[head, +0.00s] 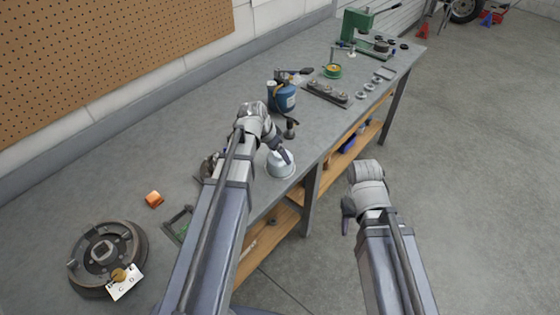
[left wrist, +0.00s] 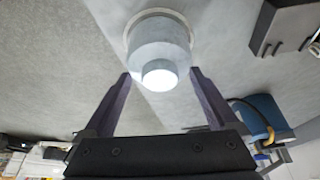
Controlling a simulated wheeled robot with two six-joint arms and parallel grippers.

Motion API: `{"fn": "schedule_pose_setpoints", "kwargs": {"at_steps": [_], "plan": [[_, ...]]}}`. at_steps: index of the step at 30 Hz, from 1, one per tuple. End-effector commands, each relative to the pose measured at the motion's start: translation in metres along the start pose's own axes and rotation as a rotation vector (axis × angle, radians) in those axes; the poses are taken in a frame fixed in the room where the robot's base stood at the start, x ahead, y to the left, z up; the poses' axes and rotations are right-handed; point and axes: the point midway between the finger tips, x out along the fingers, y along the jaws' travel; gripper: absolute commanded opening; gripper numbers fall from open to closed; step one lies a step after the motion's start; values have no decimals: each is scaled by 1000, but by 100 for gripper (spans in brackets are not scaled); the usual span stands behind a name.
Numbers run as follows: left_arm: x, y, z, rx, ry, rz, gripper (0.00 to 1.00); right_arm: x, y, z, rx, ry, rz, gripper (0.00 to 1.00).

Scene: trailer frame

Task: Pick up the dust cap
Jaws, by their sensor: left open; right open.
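The dust cap (head: 281,168), a silvery stepped cylinder with a wider flange, sits on the grey workbench near its front edge. In the left wrist view the dust cap (left wrist: 160,42) appears centred just beyond the fingertips, its narrow bright end toward me. My left gripper (head: 282,154) is over the dust cap in the head view; its fingers (left wrist: 160,76) are spread and empty, one on each side of the cap's narrow end. Contact cannot be told. My right gripper (head: 348,212) hangs over the floor in front of the bench, away from the cap.
A blue container (head: 286,98) and a dark tray of round parts (head: 328,92) stand farther along the workbench (head: 225,90). A green press (head: 354,27) stands at the far end.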

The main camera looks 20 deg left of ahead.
Motion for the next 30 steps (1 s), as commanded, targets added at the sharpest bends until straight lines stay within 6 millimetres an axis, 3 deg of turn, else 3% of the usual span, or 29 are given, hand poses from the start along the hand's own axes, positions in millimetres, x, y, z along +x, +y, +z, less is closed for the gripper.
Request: {"fn": "schedule_pose_setpoints", "kwargs": {"at_steps": [2, 25, 30], "plan": [[0, 0, 0, 0, 0, 0, 86, 0, 0, 0, 0, 0, 0, 50], [0, 0, 1, 1, -3, 2, 0, 0, 0, 0, 0, 0, 0, 50], [0, 1, 1, 2, -4, 3, 0, 0, 0, 0, 0, 0, 0, 50]]}}
